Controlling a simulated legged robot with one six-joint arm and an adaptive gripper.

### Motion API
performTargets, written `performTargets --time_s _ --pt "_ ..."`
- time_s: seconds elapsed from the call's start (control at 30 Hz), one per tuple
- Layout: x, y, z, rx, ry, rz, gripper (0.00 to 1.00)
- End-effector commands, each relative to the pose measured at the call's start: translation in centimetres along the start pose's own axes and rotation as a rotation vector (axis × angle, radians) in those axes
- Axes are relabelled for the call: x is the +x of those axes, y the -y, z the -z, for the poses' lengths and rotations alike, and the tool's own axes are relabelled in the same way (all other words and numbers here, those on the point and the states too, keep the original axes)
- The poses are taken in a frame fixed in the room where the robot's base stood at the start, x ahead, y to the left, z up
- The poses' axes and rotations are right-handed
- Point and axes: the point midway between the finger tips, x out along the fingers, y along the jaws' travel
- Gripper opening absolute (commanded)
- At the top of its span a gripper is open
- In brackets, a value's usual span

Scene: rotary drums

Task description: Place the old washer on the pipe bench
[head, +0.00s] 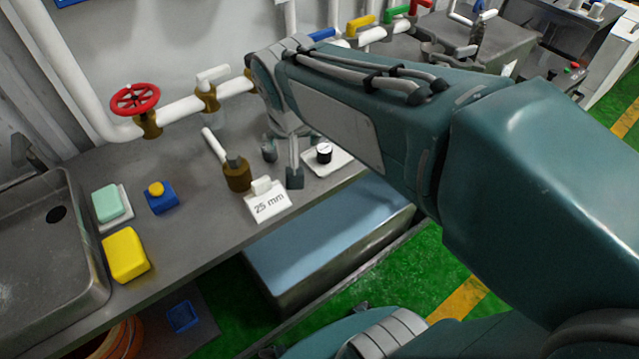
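The pipe bench (205,222) is the grey worktop running from the sink on the left towards the back right, below white pipes. My gripper (282,166) points down over the bench, behind the "25 mm" sign. Its two fingers stand apart, and I see nothing held between them. I cannot make out an old washer. A small black-and-white round item (323,152) sits on a white plate just right of the gripper; I cannot tell what it is. My arm hides part of the bench to the right.
A brass fitting with a white handle (237,174) and the "25 mm" sign (268,201) stand near the gripper. A blue block with a yellow knob (161,197), a green sponge (109,204) and a yellow sponge (125,254) lie beside the sink (96,300). A red valve wheel (135,99) juts out above.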

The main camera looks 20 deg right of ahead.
Motion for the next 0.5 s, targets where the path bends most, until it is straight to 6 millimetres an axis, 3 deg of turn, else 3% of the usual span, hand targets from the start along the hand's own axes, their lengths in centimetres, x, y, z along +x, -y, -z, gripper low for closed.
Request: performTargets --time_s 0.2,0.5 --pt "-2.5 -1.9 -4.3 -0.103 -0.028 0.05 0.86" --pt "-3.9 -3.4 -9.7 -0.241 -0.069 0.105 0.86"
